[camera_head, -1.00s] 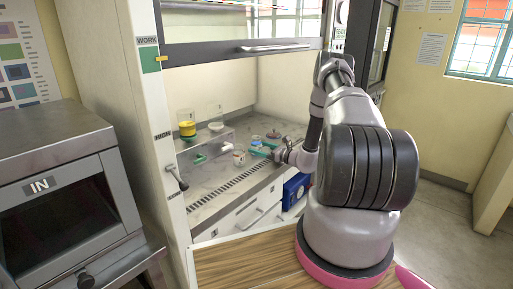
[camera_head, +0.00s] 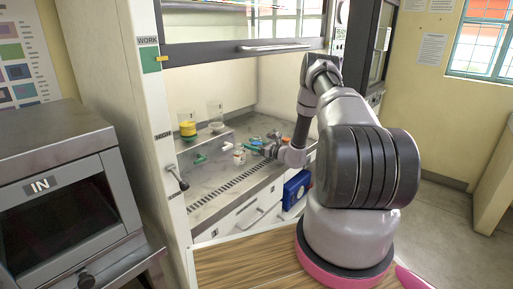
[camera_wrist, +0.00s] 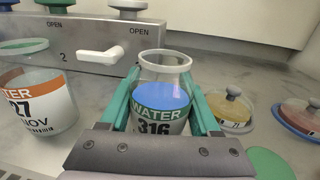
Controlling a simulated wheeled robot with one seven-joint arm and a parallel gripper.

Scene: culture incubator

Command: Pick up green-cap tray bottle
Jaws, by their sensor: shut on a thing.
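In the wrist view my gripper (camera_wrist: 164,92) has its teal fingers on both sides of a clear bottle (camera_wrist: 163,72) and is shut on it. The bottle is upright, with an open rim, blue contents and a green-banded label reading WATER 316. No cap shows on it. Its base is hidden by my gripper, so I cannot tell whether it touches the worktop. In the head view my gripper (camera_head: 254,146) is inside the cabinet, over the worktop. A flat green disc (camera_wrist: 270,162) lies at lower right in the wrist view.
An orange-labelled bottle (camera_wrist: 38,100) stands close at left. A grey panel (camera_wrist: 85,42) with a white lever (camera_wrist: 100,54) is just behind. Dishes with yellow (camera_wrist: 230,108) and reddish (camera_wrist: 300,116) contents lie at right. The raised sash (camera_head: 245,48) hangs above the cabinet opening.

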